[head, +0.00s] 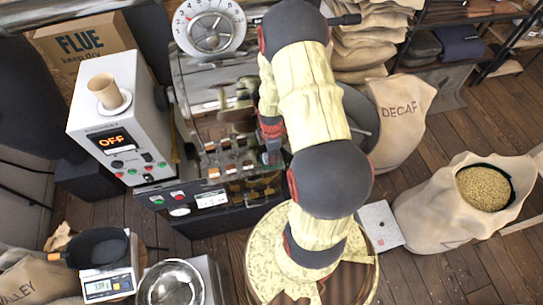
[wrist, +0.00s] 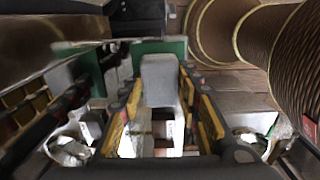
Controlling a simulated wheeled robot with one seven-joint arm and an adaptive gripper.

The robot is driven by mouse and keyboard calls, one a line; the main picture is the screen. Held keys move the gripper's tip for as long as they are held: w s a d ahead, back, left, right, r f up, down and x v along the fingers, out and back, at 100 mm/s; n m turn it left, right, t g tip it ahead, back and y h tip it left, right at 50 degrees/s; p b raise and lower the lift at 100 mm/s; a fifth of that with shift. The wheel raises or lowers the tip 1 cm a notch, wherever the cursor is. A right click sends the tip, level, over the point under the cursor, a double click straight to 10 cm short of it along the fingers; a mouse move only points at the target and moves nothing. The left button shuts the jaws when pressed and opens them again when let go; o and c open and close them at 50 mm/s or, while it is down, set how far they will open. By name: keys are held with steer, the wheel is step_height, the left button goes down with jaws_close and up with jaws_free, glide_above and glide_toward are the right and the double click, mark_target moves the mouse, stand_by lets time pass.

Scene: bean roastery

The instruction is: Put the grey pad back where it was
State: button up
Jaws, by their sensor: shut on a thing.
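A grey pad (wrist: 160,78) is in the wrist view, a pale block upright between the fingers. My gripper (wrist: 160,95) is shut on it, with one yellow-and-black finger on each side. In the head view my arm covers most of my gripper, beside the front of the dark roasting machine (head: 212,205). The pad cannot be made out clearly there. A green surface lies behind the pad in the wrist view. Whether the pad touches it I cannot tell.
A bean sack (head: 440,205) and the decaf sack (head: 400,115) stand right. Wooden floor is clear at lower right.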

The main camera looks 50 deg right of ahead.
steer(key=shift+f, duration=0.5)
steer(key=shift+f, duration=0.15)
steer(key=o, duration=0.9)
steer(key=shift+o, duration=0.5)
